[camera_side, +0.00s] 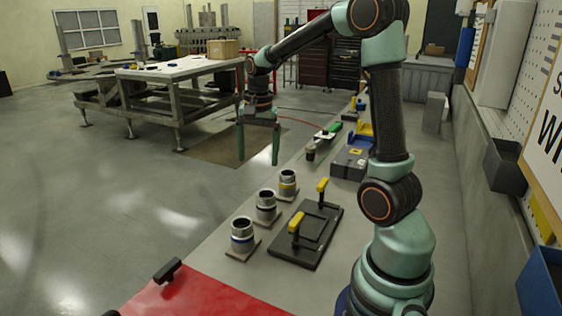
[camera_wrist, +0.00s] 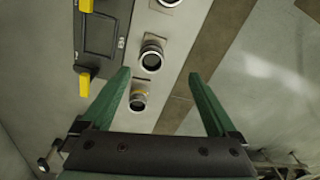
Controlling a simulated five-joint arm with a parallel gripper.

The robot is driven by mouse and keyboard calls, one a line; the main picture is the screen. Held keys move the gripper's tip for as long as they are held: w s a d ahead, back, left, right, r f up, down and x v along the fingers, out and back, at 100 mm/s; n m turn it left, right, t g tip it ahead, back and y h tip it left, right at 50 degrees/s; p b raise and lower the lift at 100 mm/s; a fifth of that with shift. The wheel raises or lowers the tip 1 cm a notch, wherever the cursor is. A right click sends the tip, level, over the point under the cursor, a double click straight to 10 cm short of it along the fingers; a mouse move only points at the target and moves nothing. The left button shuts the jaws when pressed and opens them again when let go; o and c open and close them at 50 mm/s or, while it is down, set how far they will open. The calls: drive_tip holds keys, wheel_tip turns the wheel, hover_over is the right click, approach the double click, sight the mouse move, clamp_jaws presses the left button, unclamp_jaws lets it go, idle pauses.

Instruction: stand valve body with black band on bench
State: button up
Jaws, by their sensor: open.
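Three metal valve bodies stand upright in a row on small square bases on the bench. The middle valve body (camera_side: 266,206) has a band that looks dark or black; it also shows in the wrist view (camera_wrist: 151,57). My gripper (camera_side: 258,160) is open and empty, pointing down, above and beyond the row. In the wrist view its fingers (camera_wrist: 159,73) spread wide, with nothing held between them.
A dark plate with yellow handles (camera_side: 310,232) lies right of the row. A red mat (camera_side: 205,296) covers the near end of the bench. A grey block with yellow and blue parts (camera_side: 350,160), a dark small cup (camera_side: 310,153) and a green-handled tool (camera_side: 327,133) lie farther back.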

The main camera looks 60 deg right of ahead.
drive_tip(key=s+a+r+n+t, duration=0.2)
drive_tip(key=s+a+n, duration=0.2)
drive_tip(key=a+n, duration=0.3)
drive_tip(key=s+a+r+n+t, duration=0.2)
drive_tip(key=s+a+r+n, duration=0.1)
drive_tip(key=a+n, duration=0.5)
drive_tip(key=shift+s+a+t, duration=0.4)
drive_tip(key=shift+a, duration=0.75)
